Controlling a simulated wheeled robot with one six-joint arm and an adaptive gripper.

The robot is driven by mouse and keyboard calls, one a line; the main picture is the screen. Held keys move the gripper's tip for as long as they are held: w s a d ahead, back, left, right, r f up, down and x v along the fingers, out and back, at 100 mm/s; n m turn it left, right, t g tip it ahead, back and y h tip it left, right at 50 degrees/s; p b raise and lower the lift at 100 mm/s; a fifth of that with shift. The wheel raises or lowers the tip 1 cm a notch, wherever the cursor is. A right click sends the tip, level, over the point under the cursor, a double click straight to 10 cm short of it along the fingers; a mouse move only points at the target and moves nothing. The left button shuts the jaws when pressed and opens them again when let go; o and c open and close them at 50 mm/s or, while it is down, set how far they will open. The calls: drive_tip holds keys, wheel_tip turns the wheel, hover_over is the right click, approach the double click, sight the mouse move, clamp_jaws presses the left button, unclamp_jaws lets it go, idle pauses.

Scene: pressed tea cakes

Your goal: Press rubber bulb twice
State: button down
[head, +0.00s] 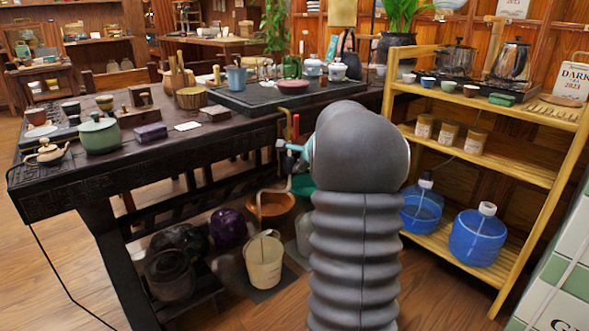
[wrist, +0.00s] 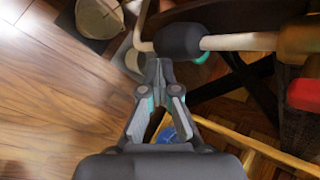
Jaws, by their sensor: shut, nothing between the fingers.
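The black rubber bulb (wrist: 182,43) sits on a pale tube in the wrist view, near the top middle. In the head view my gripper (head: 285,146) shows small beside the dark table's right end, mostly hidden by my arm. I cannot make out the bulb for certain there.
A red-handled part (wrist: 303,94) is at the right of the wrist view. A beige bucket (head: 264,262) stands on the floor under the dark tea table (head: 60,185). A wooden shelf (head: 500,160) with blue water jugs (head: 478,236) stands close on the right.

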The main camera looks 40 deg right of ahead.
drive_tip(key=shift+s+b, duration=0.4)
drive_tip(key=shift+s, duration=0.55)
drive_tip(key=s, duration=0.1)
drive_tip(key=s+b, duration=0.1)
drive_tip(key=s, duration=0.1)
drive_tip(key=s+b, duration=0.1)
drive_tip(key=s, duration=0.1)
drive_tip(key=shift+d, duration=0.25)
idle(0.6)
